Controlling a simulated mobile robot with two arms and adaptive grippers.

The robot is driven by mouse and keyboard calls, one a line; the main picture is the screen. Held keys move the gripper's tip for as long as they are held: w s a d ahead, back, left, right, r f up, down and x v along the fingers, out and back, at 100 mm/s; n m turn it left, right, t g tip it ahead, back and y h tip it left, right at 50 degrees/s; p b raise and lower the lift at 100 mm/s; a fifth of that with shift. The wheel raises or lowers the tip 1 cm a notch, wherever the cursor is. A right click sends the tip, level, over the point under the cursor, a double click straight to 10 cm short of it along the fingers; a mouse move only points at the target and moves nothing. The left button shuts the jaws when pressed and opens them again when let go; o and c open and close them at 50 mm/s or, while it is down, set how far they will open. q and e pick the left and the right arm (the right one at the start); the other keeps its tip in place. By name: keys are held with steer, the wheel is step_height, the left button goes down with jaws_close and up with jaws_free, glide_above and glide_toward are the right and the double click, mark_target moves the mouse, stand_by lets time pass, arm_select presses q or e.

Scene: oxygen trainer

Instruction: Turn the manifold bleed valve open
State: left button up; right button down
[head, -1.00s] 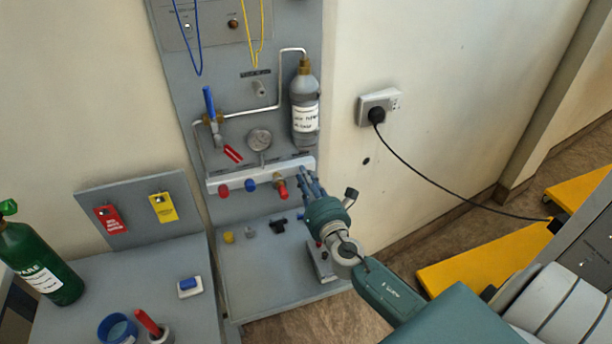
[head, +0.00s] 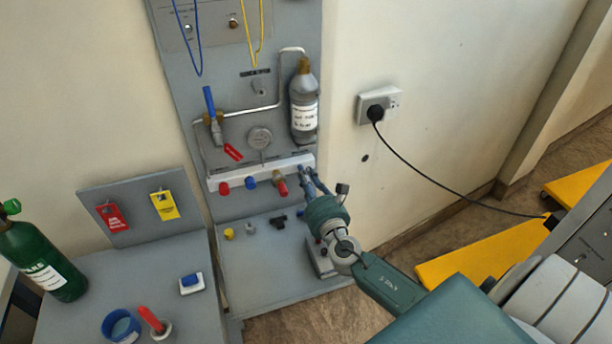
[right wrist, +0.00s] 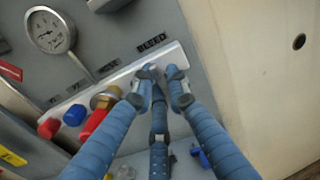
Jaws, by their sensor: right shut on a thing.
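The white manifold block (head: 240,180) runs across the grey wall panel, and it also shows in the right wrist view (right wrist: 122,78). The label BLEED (right wrist: 152,42) is on the panel above its right end. My right gripper (head: 308,172) reaches that end from the lower right. In the right wrist view its blue fingers (right wrist: 160,75) are shut on the bleed valve just below the label. The fingers hide nearly all of the valve, so I cannot tell how far it is turned. My left gripper is not in view.
Red and blue caps (head: 250,183) and a brass fitting with a red end (head: 281,185) sit left of the gripper on the manifold. A gauge (head: 260,138) and a grey bottle (head: 304,105) are above. Small parts lie on the grey shelf (head: 260,275) below.

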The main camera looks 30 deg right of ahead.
steer(key=shift+f, duration=0.15)
steer(key=c, duration=1.7)
jaws_free()
steer(key=shift+s, duration=0.1)
steer(key=v, duration=1.2)
